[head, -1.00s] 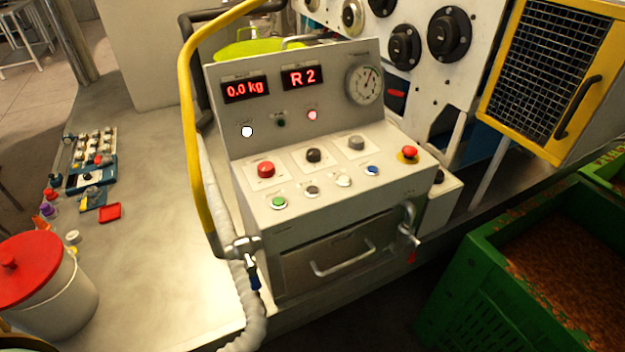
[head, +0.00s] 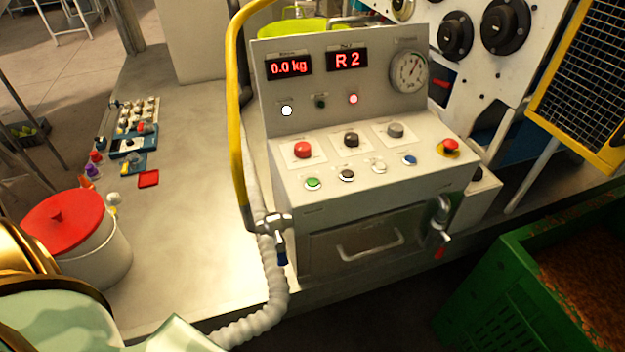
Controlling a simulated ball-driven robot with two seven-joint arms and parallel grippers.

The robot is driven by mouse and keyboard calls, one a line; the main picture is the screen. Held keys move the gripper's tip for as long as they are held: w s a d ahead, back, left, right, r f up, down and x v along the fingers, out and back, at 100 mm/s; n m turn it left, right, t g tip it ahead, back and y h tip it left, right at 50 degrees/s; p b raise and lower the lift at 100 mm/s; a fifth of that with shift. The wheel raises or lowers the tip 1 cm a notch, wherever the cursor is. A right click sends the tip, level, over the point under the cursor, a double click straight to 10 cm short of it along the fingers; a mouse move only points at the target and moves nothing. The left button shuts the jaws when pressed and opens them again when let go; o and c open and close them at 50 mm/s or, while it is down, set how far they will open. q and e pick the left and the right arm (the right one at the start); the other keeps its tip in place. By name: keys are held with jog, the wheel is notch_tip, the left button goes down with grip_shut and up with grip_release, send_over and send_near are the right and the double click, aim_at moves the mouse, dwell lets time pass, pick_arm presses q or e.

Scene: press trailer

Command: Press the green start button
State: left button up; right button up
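The green start button (head: 313,184) is the leftmost in the front row of small buttons on the sloped top of the grey control box (head: 385,205). A dark, a white and a blue button sit to its right in that row. Behind them are a red, a black and a grey knob, and a red mushroom button (head: 450,146) on yellow at the right. The displays on the upright panel read 0.0 kg and R 2. Part of my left arm shows at the lower left, well apart from the button. Neither gripper's fingertips show.
A yellow tube frame (head: 236,110) and a ribbed grey hose (head: 272,290) stand just left of the box. A white bucket with a red lid (head: 65,220) is at the left. A green crate (head: 480,300) is at the lower right. The grey bench between bucket and hose is clear.

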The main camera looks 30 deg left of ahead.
pick_arm(q)
grip_shut()
dwell(1.5)
